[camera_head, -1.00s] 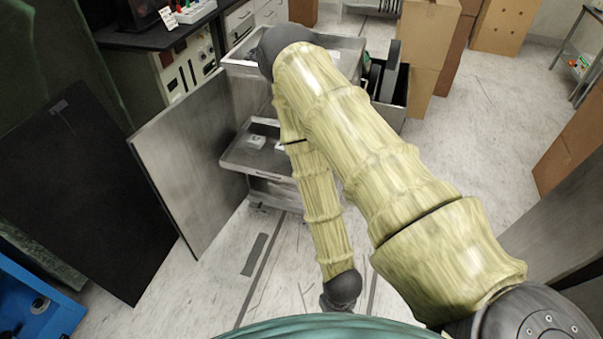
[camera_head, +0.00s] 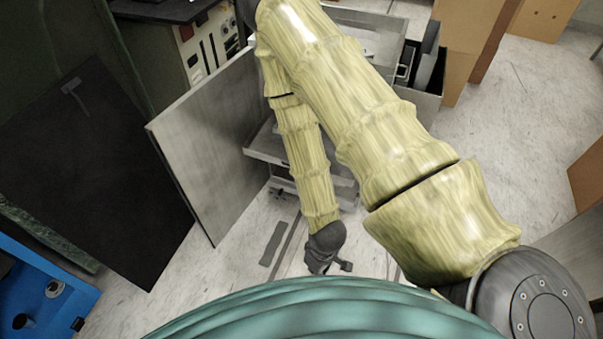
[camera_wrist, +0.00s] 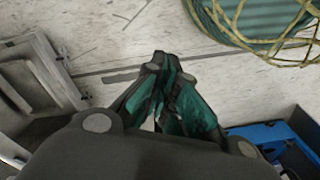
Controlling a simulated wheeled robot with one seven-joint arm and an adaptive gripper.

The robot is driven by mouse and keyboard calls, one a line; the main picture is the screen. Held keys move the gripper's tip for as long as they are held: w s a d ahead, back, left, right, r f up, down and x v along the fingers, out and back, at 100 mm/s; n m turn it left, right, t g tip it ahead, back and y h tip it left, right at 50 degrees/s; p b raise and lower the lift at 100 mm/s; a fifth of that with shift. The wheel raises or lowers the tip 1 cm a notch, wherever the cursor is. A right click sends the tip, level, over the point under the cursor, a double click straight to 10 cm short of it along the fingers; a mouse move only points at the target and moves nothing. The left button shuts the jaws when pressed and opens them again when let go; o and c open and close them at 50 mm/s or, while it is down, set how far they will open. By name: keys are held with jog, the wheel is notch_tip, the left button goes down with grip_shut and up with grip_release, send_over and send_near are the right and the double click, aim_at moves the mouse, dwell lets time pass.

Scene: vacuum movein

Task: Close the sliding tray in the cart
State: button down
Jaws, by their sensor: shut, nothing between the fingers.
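The metal cart (camera_head: 375,20) stands behind my arm in the head view, and my arm covers much of it. Its lower tray (camera_head: 264,159) shows beside my forearm; I cannot tell how far it is slid out. In the wrist view a grey metal edge, seemingly the cart's tray (camera_wrist: 62,72), is at the left. My gripper (camera_head: 318,268) hangs low in front of the cart, apart from it, over the floor. In the wrist view my gripper (camera_wrist: 160,65) has its dark and green fingers together at the tips, with nothing held.
A grey panel (camera_head: 210,145) stands left of the cart, with a black panel (camera_head: 90,170) beyond it. A blue object (camera_head: 45,290) is at lower left. Cardboard boxes (camera_head: 475,35) stand at back right.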

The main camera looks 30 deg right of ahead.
jog(key=w+d+r+n+b, duration=0.2)
jog(key=w+n+b, duration=0.4)
jog(key=w+n, duration=0.75)
jog(key=w+d+r+n+t+h+b, duration=0.1)
jog(key=w+d+r+n+h+b, duration=0.15)
jog(key=w+d+r+n, duration=0.35)
jog(key=w+d+r+n+t+h+b, duration=0.1)
jog(key=w+d+r+n+b, duration=0.2)
jog(key=w, duration=0.4)
jog(key=w+d+f+b, duration=0.1)
jog(key=w+d+f, duration=0.1)
jog(key=f, duration=0.3)
jog(key=w+d+f+b, duration=0.1)
jog(key=w+d+f, duration=0.1)
jog(key=f, duration=0.3)
jog(key=shift+w, duration=0.25)
jog(key=shift+n+y, duration=0.25)
